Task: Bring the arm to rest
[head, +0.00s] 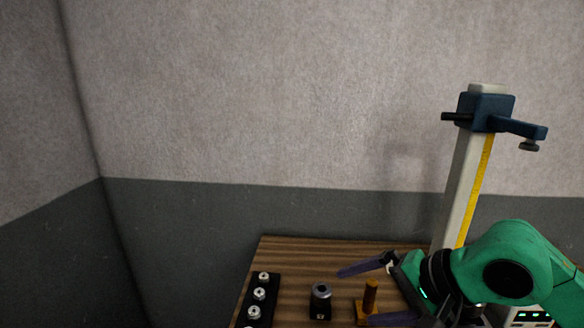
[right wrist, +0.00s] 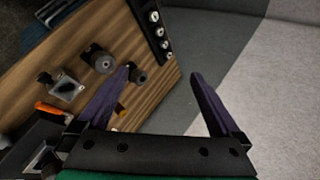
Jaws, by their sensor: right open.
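My right arm, green with a black wrist, comes in from the right in the head view. My right gripper (head: 362,294) has two long purple fingers spread wide apart, with nothing between them in its grasp. It is over the right part of the wooden table (head: 290,257). My left gripper does not show in either view.
A black strip with several pale round parts (head: 259,294) lies at the table's left. A dark cylinder (head: 320,292) and an orange post on a base (head: 371,290) stand near the right gripper. A tall height gauge (head: 461,180) rises at the right. Floor left of the table is clear.

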